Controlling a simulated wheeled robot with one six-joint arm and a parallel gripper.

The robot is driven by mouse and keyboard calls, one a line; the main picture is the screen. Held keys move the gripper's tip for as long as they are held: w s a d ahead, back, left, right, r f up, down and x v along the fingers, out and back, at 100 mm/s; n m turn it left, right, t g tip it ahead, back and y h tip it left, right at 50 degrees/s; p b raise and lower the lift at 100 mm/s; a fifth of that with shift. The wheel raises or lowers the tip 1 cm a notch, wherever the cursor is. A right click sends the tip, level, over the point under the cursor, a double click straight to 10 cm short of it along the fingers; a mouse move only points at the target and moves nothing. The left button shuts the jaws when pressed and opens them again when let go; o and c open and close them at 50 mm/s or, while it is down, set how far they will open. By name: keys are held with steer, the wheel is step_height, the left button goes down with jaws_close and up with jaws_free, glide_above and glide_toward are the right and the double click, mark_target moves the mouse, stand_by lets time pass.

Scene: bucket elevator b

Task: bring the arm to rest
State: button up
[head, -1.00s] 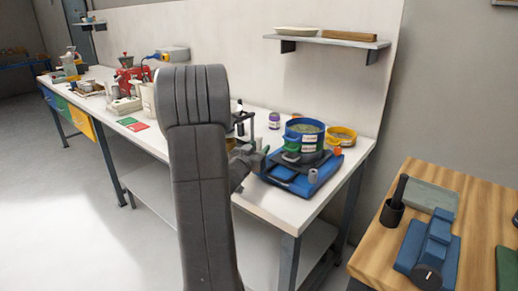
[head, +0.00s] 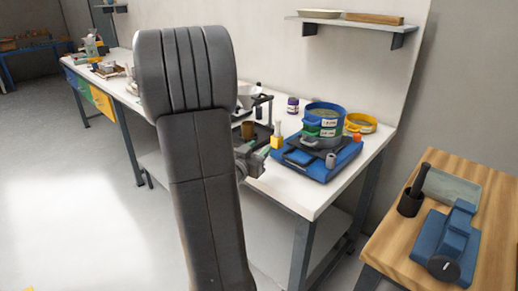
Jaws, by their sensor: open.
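My arm (head: 195,160) rises in dark grey through the middle of the head view, its upper link close to the camera. My gripper (head: 262,158) shows only in part, to the right of the arm, at the front edge of the white bench (head: 305,200). It is open, and I see nothing held in it. It is just left of the blue device (head: 318,165) that carries a stack of blue and green sieves (head: 322,120). The arm hides part of the gripper and part of the bench behind it.
A small yellow-topped item (head: 277,141) stands close to the gripper. A yellow sieve (head: 361,123) and a purple jar (head: 293,105) are on the bench. A wooden table (head: 490,200) with a blue device (head: 446,243) is at right. The floor at left is clear.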

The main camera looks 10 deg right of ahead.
mark_target(276, 130)
steer(key=p+x, duration=0.1)
steer(key=x, duration=1.3)
steer(key=shift+s+r+p, duration=0.1)
steer(key=shift+r+p, duration=0.2)
steer(key=shift+p, duration=0.05)
steer(key=shift+a+f, duration=0.1)
